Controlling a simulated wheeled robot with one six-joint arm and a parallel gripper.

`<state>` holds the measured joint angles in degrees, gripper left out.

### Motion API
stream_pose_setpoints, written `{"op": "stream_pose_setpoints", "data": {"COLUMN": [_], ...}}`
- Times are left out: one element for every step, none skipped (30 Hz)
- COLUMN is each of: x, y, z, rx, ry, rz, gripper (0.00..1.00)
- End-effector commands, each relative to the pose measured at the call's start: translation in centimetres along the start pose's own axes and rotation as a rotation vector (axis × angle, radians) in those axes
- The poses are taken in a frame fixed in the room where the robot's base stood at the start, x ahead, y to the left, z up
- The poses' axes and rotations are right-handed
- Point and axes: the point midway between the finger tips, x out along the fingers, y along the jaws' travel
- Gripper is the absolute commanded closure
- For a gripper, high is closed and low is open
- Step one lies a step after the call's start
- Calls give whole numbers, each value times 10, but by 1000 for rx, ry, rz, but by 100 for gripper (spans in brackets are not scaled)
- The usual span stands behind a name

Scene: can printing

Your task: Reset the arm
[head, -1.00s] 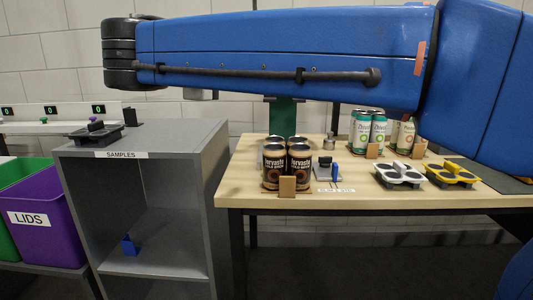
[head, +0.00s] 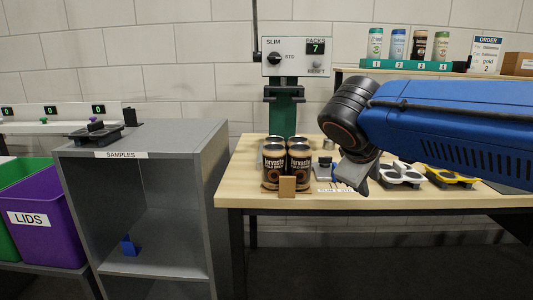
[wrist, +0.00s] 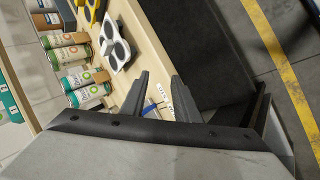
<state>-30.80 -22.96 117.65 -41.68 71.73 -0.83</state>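My blue arm (head: 450,125) reaches in from the right in the head view, with its dark wrist joint bent downward. My gripper (head: 362,188) hangs over the front edge of the wooden table (head: 235,190). In the wrist view, my gripper (wrist: 162,76) has its two dark fingers apart with nothing held between them. Past the fingers show a blue item, a white label and the table edge.
Brown cans (head: 299,165) stand left of my gripper. White (head: 400,177) and yellow (head: 447,178) can carriers lie right of it. A green press (head: 284,110) stands behind. The grey samples shelf (head: 150,135) and purple lids bin (head: 45,215) are left. Green-white cans (wrist: 87,96) show in the wrist view.

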Motion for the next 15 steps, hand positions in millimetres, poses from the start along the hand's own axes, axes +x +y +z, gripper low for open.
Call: {"op": "stream_pose_setpoints", "data": {"x": [9,14,20,24,28,33,36,39,43,46,49,52,54,56,59], "y": [-7,-12,-20,-27,-33,-42,-49,-56,-66,-73,-80,-90,-98,-106,-116], "z": [21,32,46,56,65,78,87,96,108,116,124,134,141,148,156], "rx": [40,64,96,121,147,182,209,237,275,305,334,375,407,439,482], "ry": [-12,-17,-22,-27,-30,-34,-37,-39,-42,-43,-44,-46,-46,-47,-45], "rz": [-36,-60,-90,-113,-136,-165,-187,-208,-235,-255,-275,-300,-318,-336,-359], "gripper": [72,72,72,72,72,72,72,72,72,72,72,72,72,72,72]}}
